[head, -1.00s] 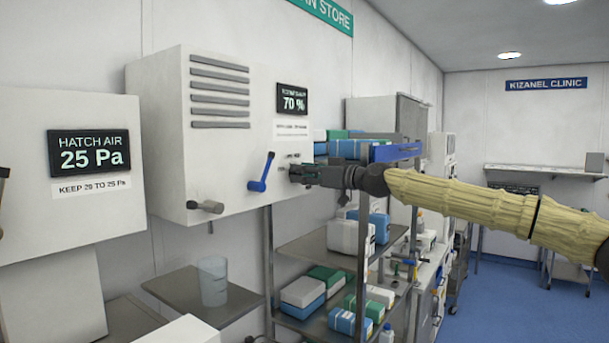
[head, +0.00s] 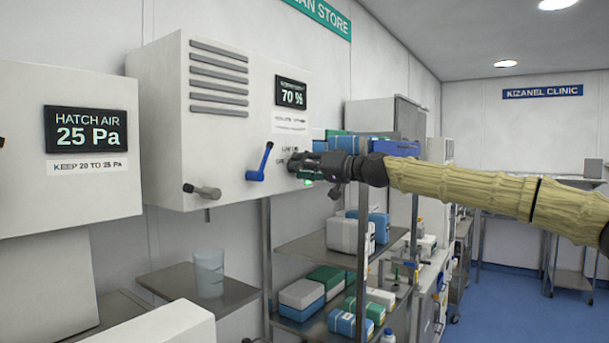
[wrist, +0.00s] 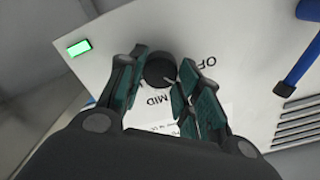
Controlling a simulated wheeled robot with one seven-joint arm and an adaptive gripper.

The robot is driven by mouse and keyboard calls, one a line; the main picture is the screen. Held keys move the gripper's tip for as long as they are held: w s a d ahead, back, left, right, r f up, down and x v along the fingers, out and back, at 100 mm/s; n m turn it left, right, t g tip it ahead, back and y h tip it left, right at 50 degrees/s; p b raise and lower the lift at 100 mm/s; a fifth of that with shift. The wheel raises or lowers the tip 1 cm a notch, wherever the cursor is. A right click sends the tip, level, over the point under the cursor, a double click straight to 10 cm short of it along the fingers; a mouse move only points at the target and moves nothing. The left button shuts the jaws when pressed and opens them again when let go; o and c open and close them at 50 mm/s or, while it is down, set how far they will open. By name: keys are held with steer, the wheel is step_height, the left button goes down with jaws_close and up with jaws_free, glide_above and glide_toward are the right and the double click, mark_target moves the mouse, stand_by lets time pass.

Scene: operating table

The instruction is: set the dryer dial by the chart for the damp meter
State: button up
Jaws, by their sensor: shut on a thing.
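The dryer dial (wrist: 160,70) is a dark round knob on the white cabinet face (wrist: 215,35). My gripper (wrist: 160,88) is shut on the dial, one finger on each side, in the wrist view. "OFF" and "MID" labels show beside the dial; other marks are partly hidden by my fingers. In the head view my gripper (head: 300,166) hides the dial. The damp meter (head: 291,92) is a black display reading 70 %. The chart (head: 290,122) is a white label below it, too small to read here. A green lamp (wrist: 79,47) is lit near the dial.
A blue lever (head: 260,163) and a grey handle (head: 202,191) stick out from the cabinet, left of my gripper. A steel shelf rack (head: 310,243) with boxes stands below. A separate display (head: 86,130) reads HATCH AIR 25 Pa. Blue floor is open at right.

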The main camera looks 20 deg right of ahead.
steer(key=m+b, duration=0.1)
steer(key=m, duration=1.1)
steer(key=shift+a, duration=0.1)
steer(key=shift+r+m, duration=0.2)
steer(key=shift+m, duration=0.1)
stand_by(0.3)
